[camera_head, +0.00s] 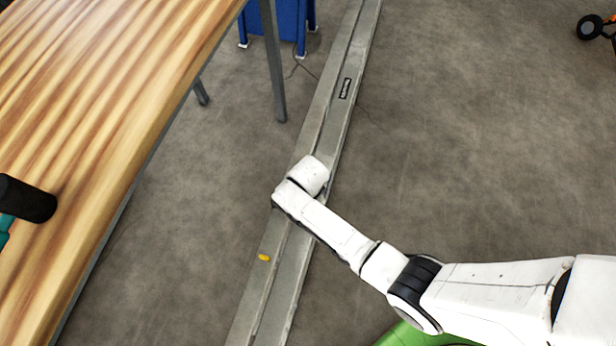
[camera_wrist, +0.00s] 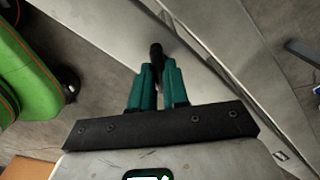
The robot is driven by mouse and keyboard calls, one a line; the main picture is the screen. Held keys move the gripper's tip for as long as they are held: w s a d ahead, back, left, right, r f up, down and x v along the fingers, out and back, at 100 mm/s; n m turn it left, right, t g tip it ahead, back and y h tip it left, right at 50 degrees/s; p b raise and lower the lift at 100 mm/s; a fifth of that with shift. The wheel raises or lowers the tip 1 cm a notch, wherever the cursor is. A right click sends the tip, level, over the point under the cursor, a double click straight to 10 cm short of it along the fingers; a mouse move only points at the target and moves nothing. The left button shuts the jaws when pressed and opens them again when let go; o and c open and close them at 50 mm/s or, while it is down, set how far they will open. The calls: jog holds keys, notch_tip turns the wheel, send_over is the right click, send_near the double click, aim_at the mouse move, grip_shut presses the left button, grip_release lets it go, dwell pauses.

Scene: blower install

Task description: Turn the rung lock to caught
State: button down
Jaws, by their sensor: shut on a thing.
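A long grey metal ladder rail (camera_head: 258,290) runs from the bottom to the top of the head view, with a dark label and a yellow oval mark on it. In the wrist view the rail (camera_wrist: 110,38) passes behind my gripper. My gripper (camera_wrist: 157,78) has teal fingers closed on a small black upright piece, which I take for the rung lock (camera_wrist: 156,52). Its top stands out beyond the fingertips; its lower part is hidden between them. In the head view my white wrist covers the fingers and the lock, so the lock's turn position cannot be told.
A striped wooden table (camera_head: 90,110) fills the left side, with a black and teal object (camera_head: 28,198) on its edge. A blue object (camera_head: 290,22) stands at the top. A wheeled item (camera_head: 592,27) is at top right.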

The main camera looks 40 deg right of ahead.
jog(key=shift+m, duration=0.7)
jog(key=shift+r+m+p, duration=0.1)
jog(key=shift+m+p, duration=0.45)
jog(key=shift+m, duration=1.75)
jog(key=shift+m+p, duration=0.4)
jog(key=shift+m, duration=0.2)
jog(key=m, duration=0.3)
jog(key=shift+p, duration=0.3)
jog(key=c, duration=1)
grip_release()
